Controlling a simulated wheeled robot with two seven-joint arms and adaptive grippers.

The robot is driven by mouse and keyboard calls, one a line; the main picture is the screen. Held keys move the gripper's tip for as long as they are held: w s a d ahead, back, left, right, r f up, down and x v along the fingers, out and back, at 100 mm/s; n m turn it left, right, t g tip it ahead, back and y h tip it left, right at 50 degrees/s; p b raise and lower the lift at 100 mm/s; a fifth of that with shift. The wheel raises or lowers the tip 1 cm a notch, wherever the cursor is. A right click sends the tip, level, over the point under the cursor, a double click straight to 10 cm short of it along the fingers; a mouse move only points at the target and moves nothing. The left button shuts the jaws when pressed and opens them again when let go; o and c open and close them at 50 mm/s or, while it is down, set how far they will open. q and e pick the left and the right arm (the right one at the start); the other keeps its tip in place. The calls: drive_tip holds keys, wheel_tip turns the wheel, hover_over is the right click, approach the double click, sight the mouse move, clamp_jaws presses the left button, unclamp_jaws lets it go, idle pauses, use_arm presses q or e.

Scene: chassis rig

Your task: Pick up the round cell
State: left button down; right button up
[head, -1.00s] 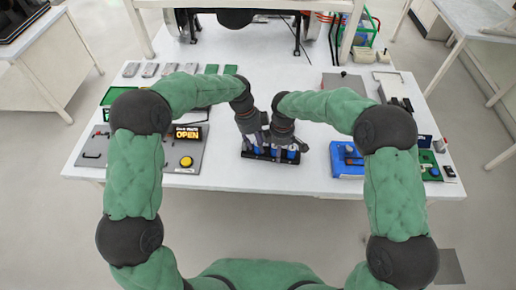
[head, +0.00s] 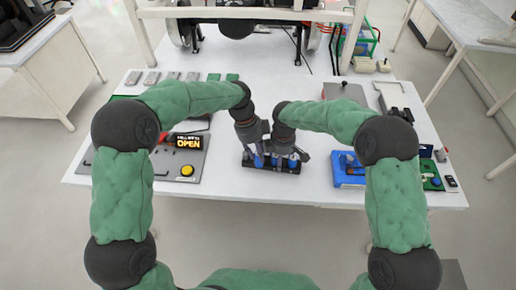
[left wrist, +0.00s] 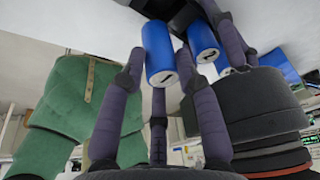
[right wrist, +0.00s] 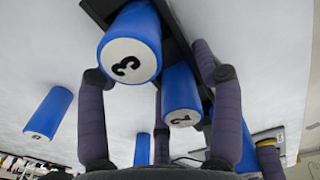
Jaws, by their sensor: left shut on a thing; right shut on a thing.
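In the head view a black rack (head: 272,170) stands near the table's front edge with blue round cells in it. My left gripper (head: 258,163) reaches down at its left part and my right gripper (head: 291,160) at its right part. In the left wrist view my left gripper is shut on a blue round cell (left wrist: 159,52) with a dark mark on its pale end. In the right wrist view a cell marked 3 (right wrist: 130,48) lies between my right fingers, and a second cell (right wrist: 181,95) is close beside it. Whether the fingers also touch that second cell cannot be told.
A grey panel with a lit OPEN sign (head: 187,143) and a yellow button (head: 187,170) is left of the rack. A blue box (head: 347,172) stands to its right. Grey and green blocks lie in a row at the back left. The table centre behind the rack is clear.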

use_arm(q)
drive_tip(key=s, duration=2.9)
use_arm(e)
drive_tip(key=shift+s+f, duration=0.15)
use_arm(q)
drive_tip(key=shift+s+r, duration=0.15)
drive_tip(key=shift+r, duration=2.15)
use_arm(e)
drive_tip(key=o, duration=1.3)
drive_tip(key=shift+o, duration=0.2)
drive_tip(key=shift+w+r, duration=0.2)
drive_tip(key=shift+r, duration=0.2)
wheel_tip(320, 180, up, 11)
drive_tip(key=shift+r, duration=0.2)
